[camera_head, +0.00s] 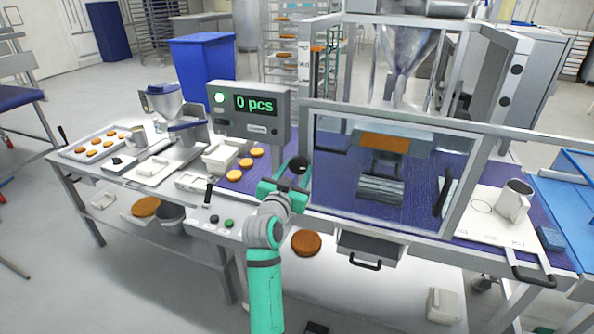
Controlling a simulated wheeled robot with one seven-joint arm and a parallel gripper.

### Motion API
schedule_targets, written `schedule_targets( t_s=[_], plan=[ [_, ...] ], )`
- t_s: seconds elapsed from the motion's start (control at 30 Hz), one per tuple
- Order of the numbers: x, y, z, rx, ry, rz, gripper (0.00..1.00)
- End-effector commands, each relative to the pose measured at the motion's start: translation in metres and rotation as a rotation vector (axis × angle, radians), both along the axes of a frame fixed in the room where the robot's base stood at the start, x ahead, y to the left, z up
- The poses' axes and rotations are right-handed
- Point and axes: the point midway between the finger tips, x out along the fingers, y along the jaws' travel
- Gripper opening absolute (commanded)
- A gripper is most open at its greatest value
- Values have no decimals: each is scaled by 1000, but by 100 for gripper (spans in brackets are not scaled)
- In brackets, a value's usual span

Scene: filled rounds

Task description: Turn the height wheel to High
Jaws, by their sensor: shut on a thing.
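My gripper (292,182) is at the left end of the machine's front, beside the clear guard frame. It is shut at a dark round knob (298,165), which looks like the height wheel. My green and grey arm comes up from below and hides part of the wheel. No scale or High mark can be read at this size. The counter box (248,112) above and left shows "0 pcs" in green, with a lit green lamp.
A blue conveyor belt (232,187) carries several orange rounds left of my gripper. The guarded machine (390,170) with a steel hopper (405,62) stands to the right. A black lever (208,190) and buttons (229,223) are on the front panel. A white board with a metal jug (514,201) lies far right.

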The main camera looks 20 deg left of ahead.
Motion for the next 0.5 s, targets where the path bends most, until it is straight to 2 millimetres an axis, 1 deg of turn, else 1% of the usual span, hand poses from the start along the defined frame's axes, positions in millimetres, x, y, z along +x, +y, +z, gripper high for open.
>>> schedule_targets(
  t_s=[0.47,0.5],
  plan=[
    [-1,1,1,6,-2,3,23],
    [-1,1,1,6,-2,3,50]
  ],
)
